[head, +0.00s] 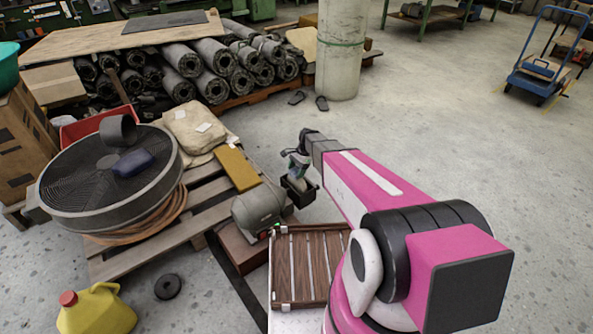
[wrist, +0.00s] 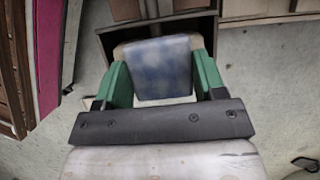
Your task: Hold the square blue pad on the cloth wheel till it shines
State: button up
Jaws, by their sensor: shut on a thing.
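In the wrist view the square blue pad (wrist: 160,68), mottled with pale patches, sits between the green fingers of my gripper (wrist: 161,82), which is shut on it. A cream edge shows behind the pad; I cannot tell whether it is the cloth wheel. In the head view my gripper (head: 297,168) is over a small dark open box (head: 299,191), at the right end of a grey motor (head: 258,209). The cloth wheel is not clearly visible, and I cannot tell whether the pad touches it.
A large round fan (head: 70,205) lies on a wooden pallet (head: 210,202) at left, with a dark blue object (head: 132,162) on top. Black sheet rolls (head: 215,55) are stacked behind. A pillar (head: 341,50) stands beyond my arm.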

jog(key=shift+s+d+f, duration=0.2)
jog(key=shift+s+d, duration=0.1)
jog(key=shift+s, duration=0.25)
jog(key=shift+c, duration=0.3)
jog(key=shift+w+a, duration=0.35)
jog(key=shift+w, duration=0.3)
dwell(0.7)
jog(key=shift+s+d, duration=0.3)
jog(key=shift+s, duration=0.2)
dwell(0.6)
jog(key=shift+w+a+r, duration=0.1)
jog(key=shift+w+a, duration=0.2)
jog(key=shift+w, duration=0.15)
dwell(0.7)
jog(key=shift+s+d, duration=0.3)
jog(key=shift+s, duration=0.15)
dwell(0.8)
jog(key=shift+w+r, duration=0.1)
jog(key=shift+r, duration=4.45)
